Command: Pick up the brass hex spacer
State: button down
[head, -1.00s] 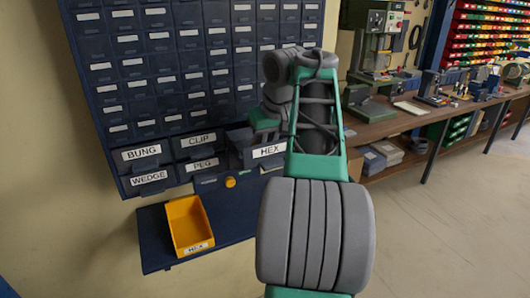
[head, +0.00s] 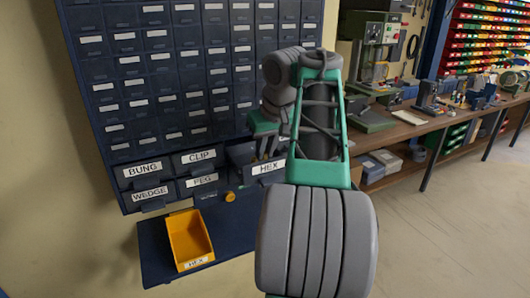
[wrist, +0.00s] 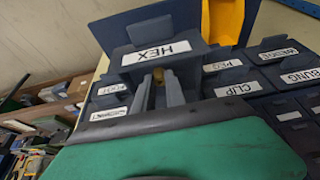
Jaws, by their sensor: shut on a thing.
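The brass hex spacer (wrist: 158,75) shows as a small brass-coloured piece between my fingertips in the wrist view; its shape is mostly hidden. My gripper (wrist: 160,88) is shut on it. In the head view my gripper (head: 265,152) points down just above the pulled-out drawer labelled HEX (head: 268,168), and the spacer cannot be made out there. The HEX drawer (wrist: 157,54) also shows in the wrist view, its label beyond my fingers.
A yellow bin (head: 190,240) labelled HEX stands on a blue shelf (head: 235,235) below the drawers. Drawers labelled BUNG (head: 143,170), CLIP (head: 199,157), PEG (head: 203,180) and WEDGE (head: 150,193) are beside it. A workbench (head: 420,124) with machines runs to the right.

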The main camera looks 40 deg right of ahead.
jog(key=s+a+r+p, duration=0.4)
jog(key=s+a+r, duration=0.3)
jog(key=s, duration=0.3)
jog(key=shift+s+a+r, duration=0.3)
jog(key=shift+a+r, duration=0.1)
jog(key=shift+r, duration=0.45)
